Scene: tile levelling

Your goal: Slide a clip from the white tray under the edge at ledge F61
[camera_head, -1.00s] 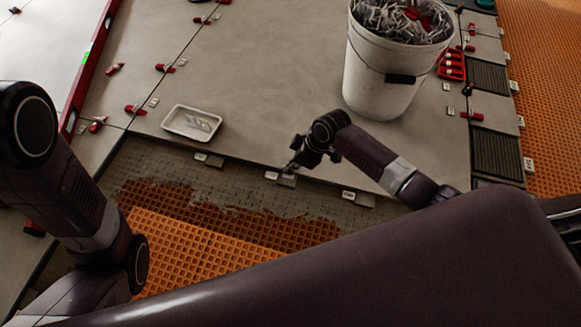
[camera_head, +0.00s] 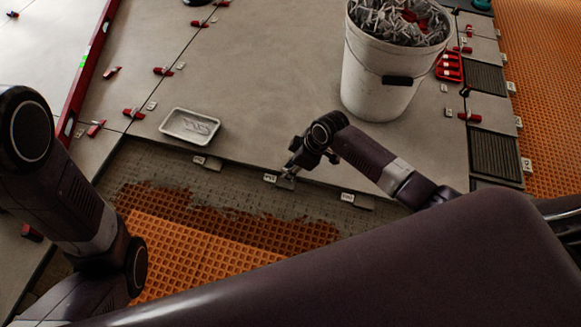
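The white tray (camera_head: 191,140) lies on the large grey tile near its front edge, with several pale clips (camera_head: 196,125) inside. Small grey ledges with white labels stick out along the tile's front edge: a left one (camera_head: 208,162), a middle one (camera_head: 286,183) and a right one (camera_head: 358,201). The labels are too small to read surely, so I cannot tell which is F61. My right gripper (camera_head: 289,172) points down at the middle ledge, at the tile edge. Its fingertips are small and dark; whether they hold a clip is unclear. My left arm shows, but its gripper is out of view.
A white bucket (camera_head: 375,85) full of grey and red pieces stands on the tile behind my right arm. A red level (camera_head: 88,70) lies at the left. Red wedges and clips sit along the joints. Orange matting (camera_head: 190,250) and combed mortar (camera_head: 160,165) lie in front.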

